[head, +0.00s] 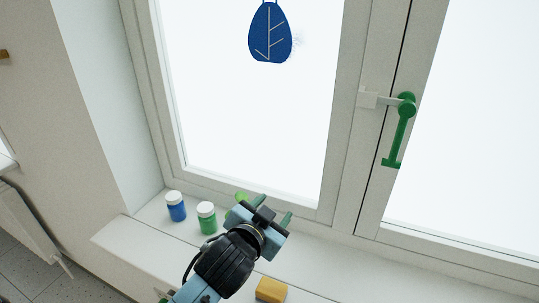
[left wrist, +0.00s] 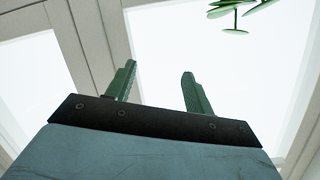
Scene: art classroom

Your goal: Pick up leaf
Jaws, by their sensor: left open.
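My left gripper (head: 266,209) is open and empty over the windowsill, well below the blue leaf. Its two green fingers stand apart with bright window between them in the left wrist view (left wrist: 159,75). That view also shows green leaf-like pieces (left wrist: 229,31) at the top right, beyond the fingers and apart from them. My right gripper is not in view.
A blue jar (head: 177,212) and a green jar (head: 208,223) with white lids stand on the sill (head: 135,234) left of my gripper. A light green object (head: 241,197) is partly hidden behind it. A yellow block (head: 270,290) lies nearby. A green window handle (head: 399,135) sticks out at right.

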